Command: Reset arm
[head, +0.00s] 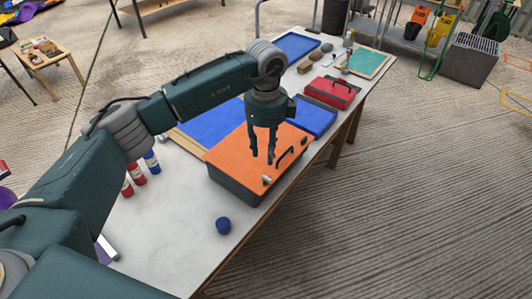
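My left gripper (263,158) hangs pointing down over the orange-lidded box (232,151) on the white table (177,235). Its two dark fingers are apart and nothing shows between them. The fingertips are in front of the orange lid, close to its black handle (284,158); I cannot tell whether they touch the lid. My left arm reaches in from the left across the table. My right gripper is not in view.
A blue round cap (223,225) stands near the table's front edge. Red bottles (136,174) and a blue bottle (152,162) stand by my arm. A red case (332,92) and a blue case (312,117) lie behind the box.

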